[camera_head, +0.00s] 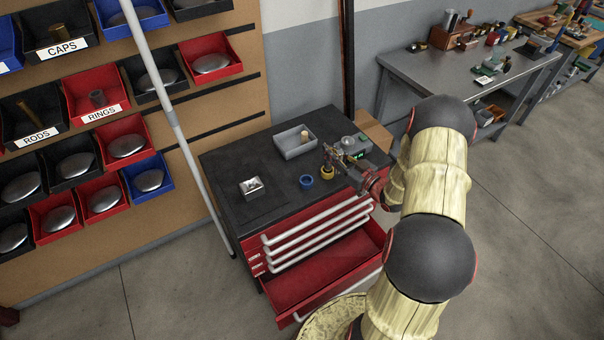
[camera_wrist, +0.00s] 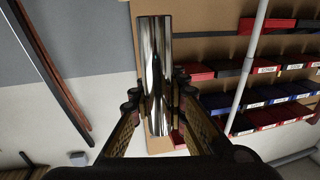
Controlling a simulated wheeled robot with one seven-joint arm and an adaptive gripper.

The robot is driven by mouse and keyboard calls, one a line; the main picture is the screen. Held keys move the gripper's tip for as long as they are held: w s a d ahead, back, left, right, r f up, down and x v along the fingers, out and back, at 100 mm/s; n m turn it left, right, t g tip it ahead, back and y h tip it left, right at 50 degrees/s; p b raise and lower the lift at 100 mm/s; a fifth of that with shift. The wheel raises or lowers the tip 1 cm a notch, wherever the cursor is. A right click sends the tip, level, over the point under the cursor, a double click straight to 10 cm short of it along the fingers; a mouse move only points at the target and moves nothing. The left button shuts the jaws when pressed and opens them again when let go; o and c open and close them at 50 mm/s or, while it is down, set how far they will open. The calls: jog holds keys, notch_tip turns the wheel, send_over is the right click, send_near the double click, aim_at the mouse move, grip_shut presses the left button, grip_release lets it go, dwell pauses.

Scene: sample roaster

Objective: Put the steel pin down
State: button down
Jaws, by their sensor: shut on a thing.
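The steel pin (camera_wrist: 152,60) is a shiny, mirror-like cylinder. In the wrist view it stands lengthwise between the two fingers of my gripper (camera_wrist: 156,98), which is shut on it. In the head view my gripper (camera_head: 338,163) is over the right part of the black top of a red tool cabinet (camera_head: 230,160). The pin is too small there to make out clearly. Whether its lower end touches anything cannot be told.
On the cabinet top are a grey tray (camera_head: 282,147), a small white box (camera_head: 243,190), a blue ring (camera_head: 306,182), a yellow ring (camera_head: 327,175) and a grey device with a green display (camera_head: 361,145). A red drawer (camera_head: 310,273) is open below.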

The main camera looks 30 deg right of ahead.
jog(key=w+a+f+b, duration=0.1)
jog(key=w+a+f, duration=0.1)
jog(key=w+f, duration=0.1)
jog(key=w+a+f+b, duration=0.2)
jog(key=w+a+f, duration=0.1)
jog(key=f, duration=0.2)
jog(key=w+a+f+b, duration=0.2)
jog(key=w+f, duration=0.1)
jog(key=f, duration=0.1)
jog(key=shift+a, duration=0.25)
jog(key=shift+r, duration=0.1)
jog(key=c, duration=2.3)
grip_release()
jog(key=shift+s+f, duration=0.1)
jog(key=shift+f, duration=0.15)
jog(key=o, duration=0.6)
jog(key=shift+c, duration=0.2)
